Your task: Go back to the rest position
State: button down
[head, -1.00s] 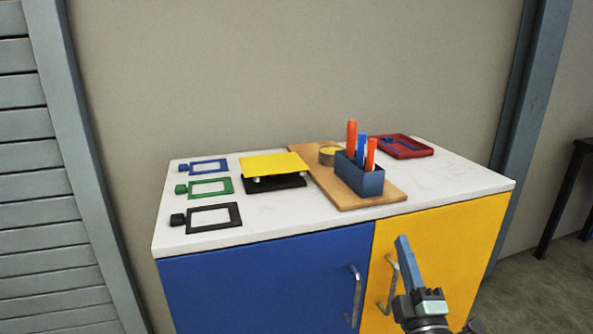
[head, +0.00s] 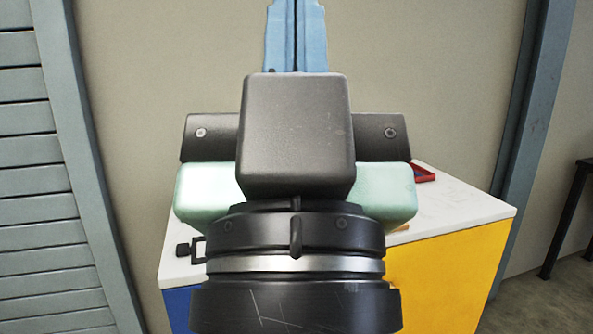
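My gripper (head: 296,10) fills the middle of the head view, close to the camera and pointing up. Its two blue fingers lie side by side with only a thin dark line between them, so it looks shut. I see nothing held between the fingers, though their ends reach the top edge of the picture. The gripper's dark body and pale green housing hide most of the worktop behind.
The white worktop (head: 462,205) shows at both sides of my gripper, above a yellow cabinet door (head: 450,270). Part of a red tray (head: 424,174) and a black frame (head: 199,247) show. A dark table (head: 570,205) stands at the far right.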

notch_tip(320, 180, up, 24)
jog(key=p, duration=2.2)
